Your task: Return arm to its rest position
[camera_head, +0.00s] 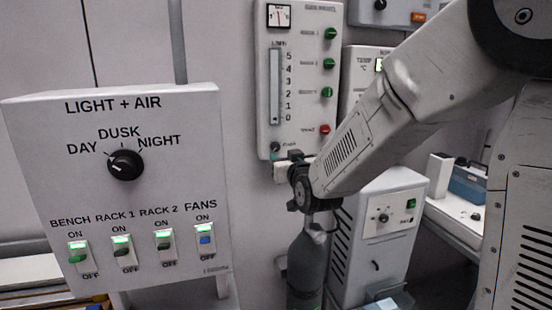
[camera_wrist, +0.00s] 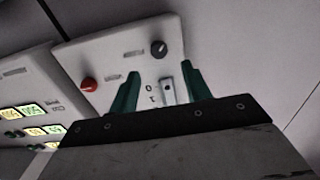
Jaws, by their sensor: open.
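My arm comes in from the upper right in the head view and reaches down-left to its dark wrist joint (camera_head: 300,188), in front of the wall beside the flow panel. The jaws cannot be made out clearly there. In the wrist view my gripper (camera_wrist: 160,70) shows two green fingers spread apart with nothing held between them. Whether the fingers touch the panel cannot be told.
A "LIGHT + AIR" panel (camera_head: 60,200) with a dial (camera_head: 125,165) and several lit switches stands at left. The flow panel (camera_head: 300,25) hangs on the wall. A grey cylinder (camera_head: 308,265) stands below my wrist, beside a white cabinet (camera_head: 400,235). Lit displays (camera_wrist: 32,109) are left in the wrist view.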

